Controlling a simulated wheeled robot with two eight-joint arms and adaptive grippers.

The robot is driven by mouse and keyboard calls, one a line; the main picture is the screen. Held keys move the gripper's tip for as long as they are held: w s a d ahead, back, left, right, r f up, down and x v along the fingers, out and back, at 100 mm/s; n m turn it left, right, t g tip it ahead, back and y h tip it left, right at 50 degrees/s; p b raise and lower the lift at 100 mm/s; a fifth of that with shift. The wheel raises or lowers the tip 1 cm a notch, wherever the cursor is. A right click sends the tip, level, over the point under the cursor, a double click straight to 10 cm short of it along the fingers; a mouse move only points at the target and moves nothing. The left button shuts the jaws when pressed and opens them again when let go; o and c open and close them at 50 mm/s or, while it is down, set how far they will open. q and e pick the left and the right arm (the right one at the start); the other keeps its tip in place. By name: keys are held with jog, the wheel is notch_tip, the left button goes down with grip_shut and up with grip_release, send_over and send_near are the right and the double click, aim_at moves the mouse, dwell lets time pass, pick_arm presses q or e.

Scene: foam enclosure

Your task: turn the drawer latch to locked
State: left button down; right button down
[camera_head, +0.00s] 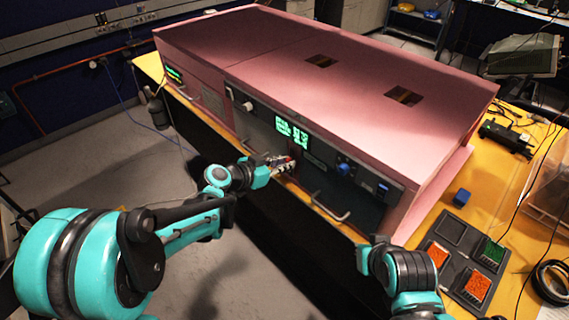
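The pink foam-covered enclosure (330,75) stands on the yellow table, with a grey front panel facing my arms. My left gripper (286,164) is at this panel, below the green display (292,132) and near a small red part. It is too small to tell whether its fingers are apart or closed on something. I cannot make out the drawer latch or its position; the gripper covers part of the panel there. A drawer handle (330,209) juts out to the right of the gripper. My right arm shows at the lower right, but its gripper is not visible.
A blue knob (344,169) sits on the panel right of my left gripper. A black tray (466,258) with orange and green contents lies on the table at right, near a small blue block (461,197). Open floor lies left of the table.

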pick_arm(q)
jog(key=shift+a, duration=0.1)
jog(key=shift+w+a+f+n+g+h+b, duration=0.4)
jog(key=shift+n+h+b, duration=0.8)
jog(key=shift+n, duration=1)
jog(key=shift+w+a+f+n+g+h+b, duration=0.1)
jog(key=shift+f+n+g+h+b, duration=0.35)
jog(key=shift+n+h+b, duration=1.25)
jog(key=shift+w+a+f+n+g+h+b, duration=0.2)
jog(key=shift+n+g+h+b, duration=0.5)
jog(key=shift+n, duration=2)
jog(key=shift+d, duration=0.1)
jog(key=c, duration=1.6)
grip_release()
